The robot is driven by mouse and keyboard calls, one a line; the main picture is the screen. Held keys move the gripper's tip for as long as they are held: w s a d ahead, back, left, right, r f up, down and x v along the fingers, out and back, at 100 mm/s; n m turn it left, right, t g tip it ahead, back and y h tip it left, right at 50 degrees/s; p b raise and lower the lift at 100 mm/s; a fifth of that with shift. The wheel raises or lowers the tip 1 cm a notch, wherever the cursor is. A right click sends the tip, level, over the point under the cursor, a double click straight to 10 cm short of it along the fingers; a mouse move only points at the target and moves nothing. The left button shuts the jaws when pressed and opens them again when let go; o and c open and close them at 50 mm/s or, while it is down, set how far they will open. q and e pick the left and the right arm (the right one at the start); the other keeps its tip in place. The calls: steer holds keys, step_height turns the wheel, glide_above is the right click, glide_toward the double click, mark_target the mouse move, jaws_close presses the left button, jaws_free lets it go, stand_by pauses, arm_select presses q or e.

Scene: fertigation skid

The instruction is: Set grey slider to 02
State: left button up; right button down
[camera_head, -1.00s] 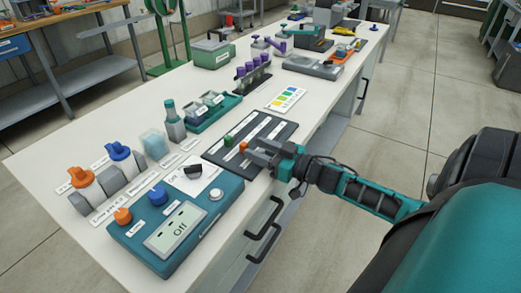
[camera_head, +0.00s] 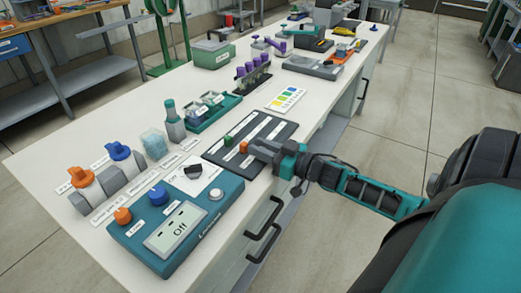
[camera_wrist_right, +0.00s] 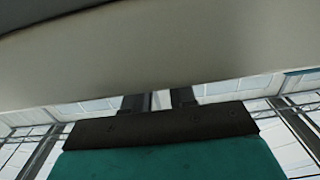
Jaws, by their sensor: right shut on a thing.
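The dark slider panel (camera_head: 220,155) lies on the bench, with white label strips along its slots. A green slider (camera_head: 228,140) and an orange slider (camera_head: 243,147) show on it, side by side. My right gripper (camera_head: 259,151) is low over the panel's near right edge, just right of the orange slider. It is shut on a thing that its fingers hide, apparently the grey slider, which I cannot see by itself. The slot's marks are too small to read. The right wrist view shows a blurred pale surface and the dark gripper base (camera_wrist_right: 160,127). My left gripper is not in view.
A teal control box (camera_head: 205,210) with a display reading "Off" stands left of my right gripper. A colour card (camera_head: 286,99) and a teal tray (camera_head: 212,112) lie beyond the panel. Black drawer handles (camera_head: 265,230) stick out from the bench front.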

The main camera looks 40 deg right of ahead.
mark_target(279, 135)
steer(key=d, duration=0.2)
steer(key=w+d+b, duration=0.1)
steer(key=d, duration=0.1)
steer(key=w+d, duration=0.1)
steer(key=d, duration=0.1)
steer(key=shift+d+f, duration=0.1)
steer(key=shift+d, duration=0.35)
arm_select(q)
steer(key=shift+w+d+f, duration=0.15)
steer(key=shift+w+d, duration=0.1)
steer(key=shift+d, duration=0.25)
arm_select(e)
steer(key=c, duration=1)
jaws_free()
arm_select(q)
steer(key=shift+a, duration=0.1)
arm_select(e)
steer(key=shift+s+d, duration=0.15)
steer(key=shift+s, duration=0.3)
arm_select(q)
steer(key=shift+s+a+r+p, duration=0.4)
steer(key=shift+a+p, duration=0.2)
steer(key=shift+p, duration=0.6)
arm_select(e)
steer(key=v, duration=1.2)
